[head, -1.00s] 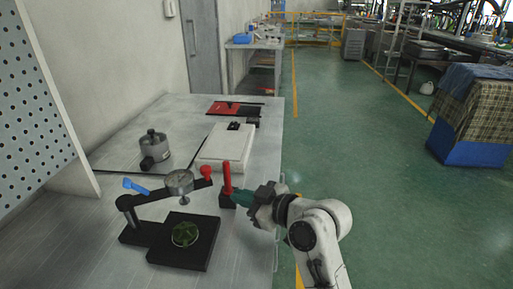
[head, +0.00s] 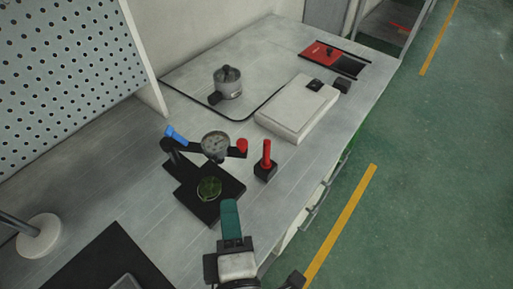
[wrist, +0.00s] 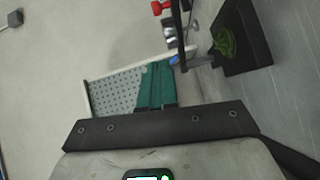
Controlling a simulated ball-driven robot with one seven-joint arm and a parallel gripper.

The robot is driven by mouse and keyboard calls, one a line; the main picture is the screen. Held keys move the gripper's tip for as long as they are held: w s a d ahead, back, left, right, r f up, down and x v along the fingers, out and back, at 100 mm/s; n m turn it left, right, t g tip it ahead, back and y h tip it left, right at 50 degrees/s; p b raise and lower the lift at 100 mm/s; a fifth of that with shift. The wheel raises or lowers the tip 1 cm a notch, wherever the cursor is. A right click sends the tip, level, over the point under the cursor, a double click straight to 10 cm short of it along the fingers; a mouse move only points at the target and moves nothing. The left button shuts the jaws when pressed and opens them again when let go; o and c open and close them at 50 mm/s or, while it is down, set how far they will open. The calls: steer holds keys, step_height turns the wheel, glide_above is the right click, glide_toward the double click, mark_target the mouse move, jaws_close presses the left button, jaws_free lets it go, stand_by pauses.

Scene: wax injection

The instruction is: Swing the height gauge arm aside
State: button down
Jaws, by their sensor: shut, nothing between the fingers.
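The height gauge stands on the table, with its black arm (head: 191,146) running from a post at the left across to a red knob (head: 241,146). A round dial (head: 215,146) sits on the arm and a blue lever (head: 176,135) is by the post. Below is a black base plate (head: 226,186) bearing a round green piece (head: 208,188). My gripper (head: 229,203) is shut and empty, its teal fingers just in front of the plate, apart from the knob. In the wrist view, the fingers (wrist: 157,66) point toward the blue lever (wrist: 175,60); the red knob (wrist: 160,8) is farther up.
A red pin in a black block (head: 265,171) stands right of the gauge. Behind are a white box (head: 297,110), a grey pot (head: 228,84) and a red case (head: 325,54). A pegboard (head: 70,60) rises at left; a dark mat (head: 105,262) lies in front.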

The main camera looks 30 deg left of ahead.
steer(key=w+d+p+x, duration=0.1)
steer(key=w+d+x, duration=0.1)
steer(key=x, duration=1)
steer(key=shift+w, duration=0.2)
steer(key=shift+a+f, duration=0.1)
steer(key=shift+w+p, duration=0.15)
steer(key=shift+p, duration=0.15)
